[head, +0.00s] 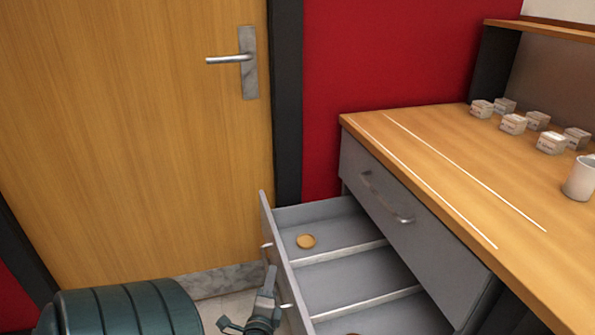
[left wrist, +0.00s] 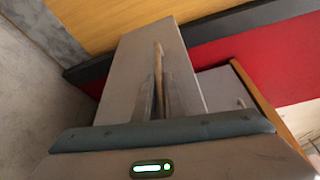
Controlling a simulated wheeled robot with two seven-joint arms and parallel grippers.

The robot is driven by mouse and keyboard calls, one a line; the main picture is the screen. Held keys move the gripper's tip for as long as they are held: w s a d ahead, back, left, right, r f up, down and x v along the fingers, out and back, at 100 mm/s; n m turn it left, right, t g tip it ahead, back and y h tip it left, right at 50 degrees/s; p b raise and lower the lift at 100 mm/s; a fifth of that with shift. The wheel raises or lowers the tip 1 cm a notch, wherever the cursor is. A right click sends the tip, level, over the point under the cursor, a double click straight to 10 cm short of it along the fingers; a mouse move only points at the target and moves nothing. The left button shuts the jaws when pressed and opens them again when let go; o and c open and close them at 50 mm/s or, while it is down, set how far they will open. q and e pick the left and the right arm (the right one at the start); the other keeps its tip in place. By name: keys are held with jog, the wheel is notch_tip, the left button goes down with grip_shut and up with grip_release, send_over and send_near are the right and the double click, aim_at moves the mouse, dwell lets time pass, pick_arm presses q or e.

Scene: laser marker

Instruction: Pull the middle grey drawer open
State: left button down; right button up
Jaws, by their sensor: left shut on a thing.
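The middle grey drawer (head: 330,210) stands pulled well out below the closed top drawer, its inside open to view. Its front also shows in the left wrist view (left wrist: 135,65) as a tilted grey panel. My left gripper (head: 268,285) is at the outer face of this front. In the left wrist view its two fingers (left wrist: 160,85) are shut on the drawer handle (left wrist: 158,58), one on each side of the bar. In the head view the gripper partly hides the handle. My right gripper is in neither view.
The top grey drawer (head: 415,225) is shut under the wooden worktop (head: 440,150). Small white boxes (head: 513,124) and a white mug (head: 580,178) stand on top. A round tan disc (head: 306,241) lies in the open drawer. A wooden door (head: 130,130) is close behind at left.

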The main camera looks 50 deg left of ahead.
pick_arm(q)
jog(key=s, duration=0.1)
jog(key=s+a, duration=0.1)
jog(key=s, duration=0.1)
jog(key=s+a, duration=0.1)
jog(key=s, duration=0.1)
jog(key=shift+s+a+b, duration=0.1)
jog(key=shift+s+b, duration=0.1)
jog(key=shift+b, duration=0.1)
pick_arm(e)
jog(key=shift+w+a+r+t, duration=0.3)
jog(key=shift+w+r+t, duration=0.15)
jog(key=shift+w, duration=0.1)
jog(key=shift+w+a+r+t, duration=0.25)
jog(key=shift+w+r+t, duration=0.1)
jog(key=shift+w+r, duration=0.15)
pick_arm(q)
jog(key=c, duration=1.8)
grip_release()
jog(key=shift+c, duration=0.2)
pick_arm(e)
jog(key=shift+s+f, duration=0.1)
